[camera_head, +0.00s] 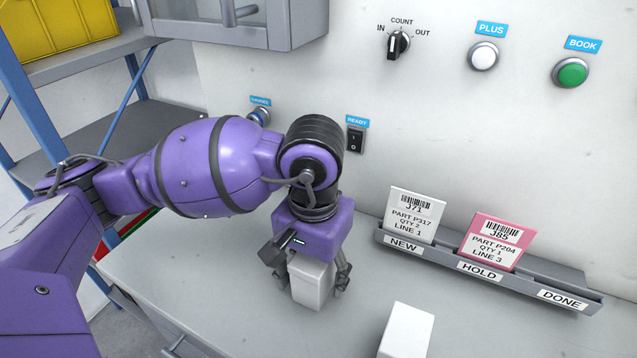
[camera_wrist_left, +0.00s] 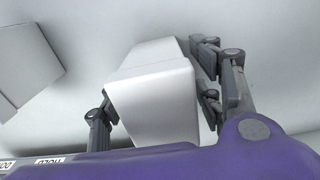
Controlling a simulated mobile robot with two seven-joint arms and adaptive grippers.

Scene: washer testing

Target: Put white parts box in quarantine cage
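Two plain white boxes are on the grey counter. One white box (camera_head: 312,284) is between the fingers of my left gripper (camera_head: 308,272), which points down over it. In the left wrist view this box (camera_wrist_left: 155,90) fills most of the gap between the fingers of the left gripper (camera_wrist_left: 160,105). Whether both fingers press on it is unclear. The other white box (camera_head: 407,332) stands to the right at the lower edge of the head view. No thing is clearly labelled as a quarantine cage. My right gripper is not in view.
A grey card rack (camera_head: 485,268) with a white card (camera_head: 410,215) and a pink card (camera_head: 492,242) runs along the panel. A grey cabinet (camera_head: 235,18) hangs above. A blue-framed shelf (camera_head: 40,125) with a yellow bin (camera_head: 60,30) stands left. The panel has a knob and buttons.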

